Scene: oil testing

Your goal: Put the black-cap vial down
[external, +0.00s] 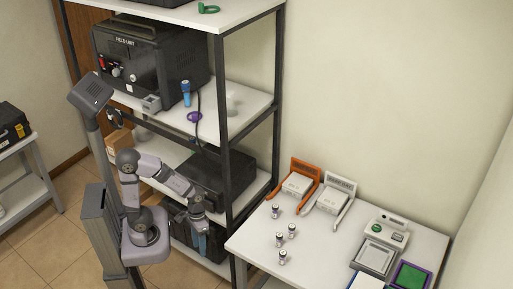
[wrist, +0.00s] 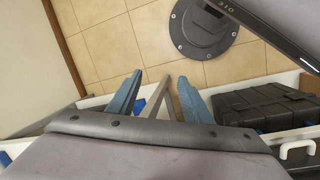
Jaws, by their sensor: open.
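Several small vials with dark caps stand on the white table in the external view, including one at the back (external: 275,212), one on the right (external: 292,231), one on the left (external: 279,240) and one at the front (external: 283,257). They are too small for me to tell which cap is black. My gripper (external: 203,232) hangs low beside the shelf rack, left of the table and apart from the vials. In the wrist view my gripper (wrist: 160,85) shows two blue fingers spread apart, with no vial between them.
The black-framed rack (external: 228,130) stands close behind my arm, with a black field unit (external: 150,58) on a shelf. The white table (external: 330,262) also carries an orange-framed device (external: 297,185), a white-framed device (external: 333,199) and a purple-rimmed tray (external: 411,276). A black case (wrist: 262,108) lies below my gripper.

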